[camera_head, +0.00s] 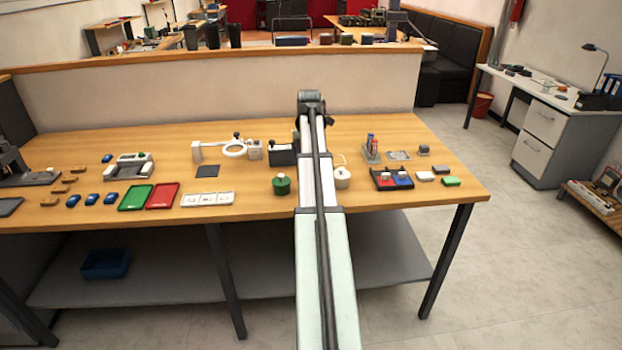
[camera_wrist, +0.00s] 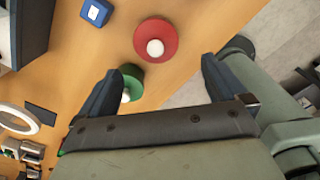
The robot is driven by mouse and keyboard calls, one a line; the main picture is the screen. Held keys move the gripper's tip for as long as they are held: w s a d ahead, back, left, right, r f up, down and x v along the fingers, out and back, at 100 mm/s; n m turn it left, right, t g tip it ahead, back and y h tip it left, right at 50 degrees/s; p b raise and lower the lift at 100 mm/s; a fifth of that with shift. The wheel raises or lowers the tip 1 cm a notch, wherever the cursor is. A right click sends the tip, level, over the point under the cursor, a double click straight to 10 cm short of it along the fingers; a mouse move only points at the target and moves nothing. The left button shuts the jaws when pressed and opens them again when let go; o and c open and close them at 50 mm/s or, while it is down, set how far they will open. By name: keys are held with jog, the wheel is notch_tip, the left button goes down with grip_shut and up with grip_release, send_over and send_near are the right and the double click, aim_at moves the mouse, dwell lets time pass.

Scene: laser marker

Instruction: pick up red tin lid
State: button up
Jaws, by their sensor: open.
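The red tin lid (camera_wrist: 170,50), round with a white knob, shows in the wrist view at upper middle. It lies ahead of my gripper (camera_wrist: 161,66), whose two dark fingers are spread with nothing held between them. A green lid (camera_wrist: 132,73) with a pale knob sits next to the red one, partly hidden by the left finger. In the head view, a green tin (camera_head: 281,186) stands left of my arm and a pale tin (camera_head: 342,179) right of it. The red lid and my gripper are hidden behind my arm there.
The wooden table (camera_head: 255,205) also carries a ring magnifier (camera_head: 234,150), a red tray (camera_head: 162,196), a green tray (camera_head: 135,197) and a dark holder with red and blue blocks (camera_head: 391,179). A blue item (camera_wrist: 95,12) shows at the wrist view's top. The table's front edge is close.

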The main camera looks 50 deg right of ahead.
jog(key=shift+w+d+f, duration=0.1)
jog(key=shift+d+f, duration=0.05)
jog(key=shift+f, duration=1.15)
jog(key=shift+w+d+f, duration=0.1)
jog(key=shift+f, duration=1.2)
jog(key=shift+c, duration=0.2)
jog(key=c, duration=1.1)
